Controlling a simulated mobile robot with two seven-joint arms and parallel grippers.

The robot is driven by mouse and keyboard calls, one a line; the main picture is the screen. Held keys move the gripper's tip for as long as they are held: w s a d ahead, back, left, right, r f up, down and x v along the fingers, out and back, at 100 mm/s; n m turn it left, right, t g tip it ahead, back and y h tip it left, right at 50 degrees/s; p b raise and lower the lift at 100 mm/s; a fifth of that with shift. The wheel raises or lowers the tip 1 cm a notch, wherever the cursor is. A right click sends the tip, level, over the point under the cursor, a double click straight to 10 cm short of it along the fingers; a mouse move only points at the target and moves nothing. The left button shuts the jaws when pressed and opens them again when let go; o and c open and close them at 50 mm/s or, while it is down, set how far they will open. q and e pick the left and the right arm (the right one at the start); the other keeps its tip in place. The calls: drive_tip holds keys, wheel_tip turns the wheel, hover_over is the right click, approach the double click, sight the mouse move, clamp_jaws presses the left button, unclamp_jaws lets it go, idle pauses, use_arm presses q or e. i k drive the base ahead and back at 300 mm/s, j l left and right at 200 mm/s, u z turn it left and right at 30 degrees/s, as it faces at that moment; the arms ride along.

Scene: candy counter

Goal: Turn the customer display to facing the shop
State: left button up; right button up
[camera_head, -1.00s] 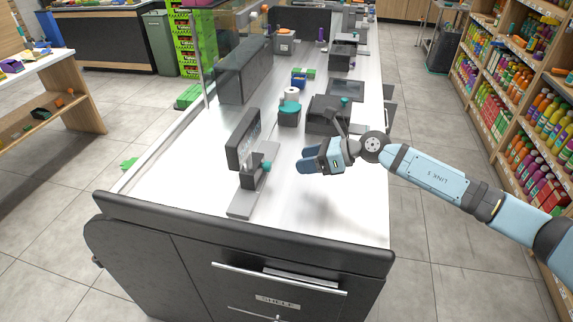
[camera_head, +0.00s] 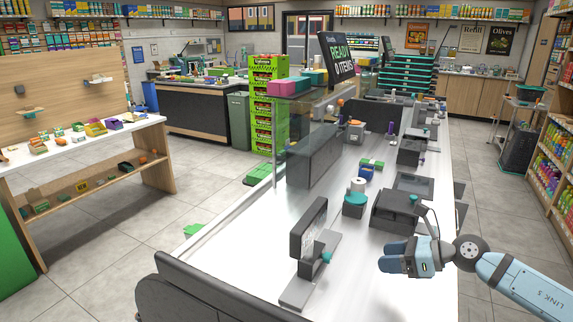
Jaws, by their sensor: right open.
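A small dark display (camera_head: 308,230), which looks like the customer display, stands upright on a grey base plate (camera_head: 298,290) at the near end of the white counter. Its slim panel is seen at a steep angle, so its face is hard to read. A teal knob (camera_head: 327,257) sticks out on its right side. My right gripper (camera_head: 388,257), with blue fingers, is open and empty over the counter, to the right of the knob and apart from it. My left gripper is not in view.
A dark printer-like box (camera_head: 397,211), a teal-based roll holder (camera_head: 355,205) and a long dark panel (camera_head: 314,156) stand farther along the counter. A screen reading "READY 0 ITEMS" (camera_head: 340,62) rises behind. Bare white counter (camera_head: 365,290) lies around my right gripper.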

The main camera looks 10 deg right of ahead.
sight(303, 233)
drive_tip(key=k+l, duration=0.15)
drive_tip(key=l, duration=0.15)
drive_tip(key=k+l, duration=0.1)
drive_tip(key=l, duration=0.2)
drive_tip(key=k+l, duration=0.15)
drive_tip(key=l, duration=0.2)
drive_tip(key=k+l, duration=0.1)
drive_tip(key=l, duration=0.2)
